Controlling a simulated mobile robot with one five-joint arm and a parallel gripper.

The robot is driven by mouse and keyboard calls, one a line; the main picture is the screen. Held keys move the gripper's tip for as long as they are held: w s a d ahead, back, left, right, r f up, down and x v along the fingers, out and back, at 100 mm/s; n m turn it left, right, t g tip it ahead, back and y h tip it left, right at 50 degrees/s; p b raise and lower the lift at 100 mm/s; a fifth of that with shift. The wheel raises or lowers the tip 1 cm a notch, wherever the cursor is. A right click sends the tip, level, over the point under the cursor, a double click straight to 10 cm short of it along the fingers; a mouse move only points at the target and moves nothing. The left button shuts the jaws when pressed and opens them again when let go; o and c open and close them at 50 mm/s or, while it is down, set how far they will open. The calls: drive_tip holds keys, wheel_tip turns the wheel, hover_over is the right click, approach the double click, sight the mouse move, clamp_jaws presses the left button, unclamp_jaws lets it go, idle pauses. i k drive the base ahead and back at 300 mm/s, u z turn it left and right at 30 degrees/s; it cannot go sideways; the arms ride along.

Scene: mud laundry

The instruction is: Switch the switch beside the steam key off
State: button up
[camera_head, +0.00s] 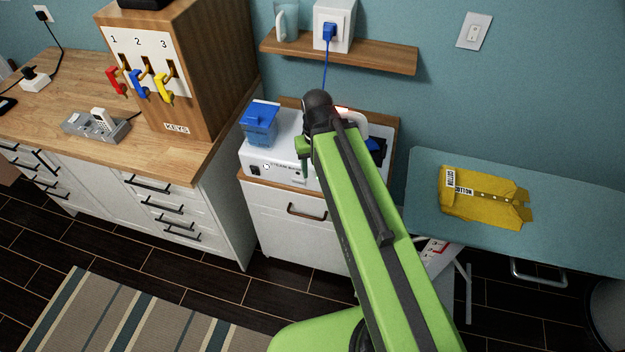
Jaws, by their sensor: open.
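A white steam station (285,172) sits on the low cabinet below the wall shelf. Its front panel has small lettering that seems to read STEAM, with a small dark switch (255,170) at its left end. A small round mark or key lies near the lettering; which way the switch is set is too small to tell. My gripper (303,147) is in front of and above the station's right part. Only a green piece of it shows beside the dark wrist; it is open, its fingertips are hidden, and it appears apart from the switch.
A blue tank (260,122) stands on the station's left part. A wooden key box (205,60) with red, blue and yellow handles stands on the counter at left. A wooden shelf (390,58) hangs above.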

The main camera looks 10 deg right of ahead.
sight(255, 169)
drive_tip(key=z, duration=0.5)
drive_tip(key=k, duration=0.1)
drive_tip(key=u, duration=3.05)
drive_tip(key=k, duration=1.25)
drive_tip(key=z, duration=0.5)
drive_tip(key=i, duration=1)
drive_tip(key=u, duration=0.1)
